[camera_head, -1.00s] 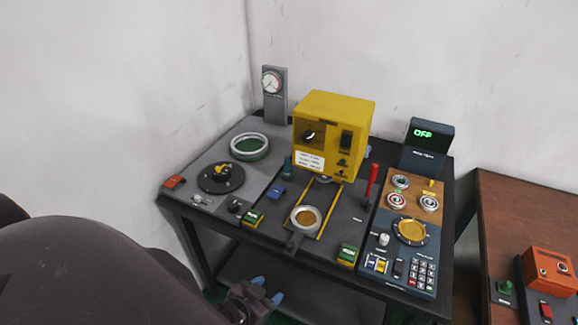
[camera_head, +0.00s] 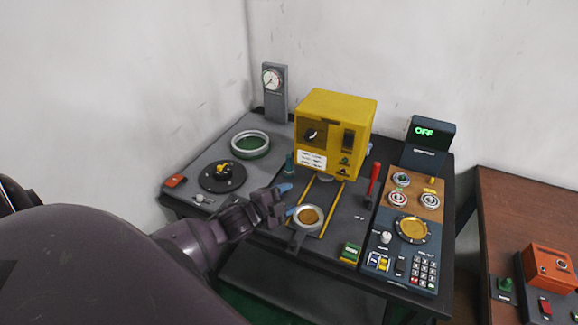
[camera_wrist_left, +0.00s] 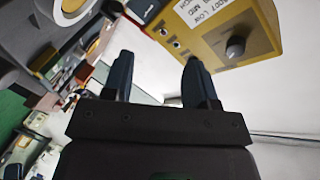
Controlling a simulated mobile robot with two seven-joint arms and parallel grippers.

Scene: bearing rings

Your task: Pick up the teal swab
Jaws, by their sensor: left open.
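The teal swab (camera_head: 290,164) appears as a small upright teal piece on the dark worktable, just left of the yellow box. My left gripper (camera_head: 288,200) is over the table in front of the swab, between it and the small silver ring on the slide. Its blue-tipped fingers are apart, with nothing visible between them. In the left wrist view the open fingers (camera_wrist_left: 158,68) point toward the yellow box, and I cannot make out the swab there. My right gripper is not in view.
The yellow box (camera_head: 335,130) stands behind the gripper. A silver ring (camera_head: 308,217) sits on the slide close to the right of the fingers. A red-handled lever (camera_head: 374,180) rises further right. A large ring (camera_head: 250,145) and dark turntable (camera_head: 222,177) lie left.

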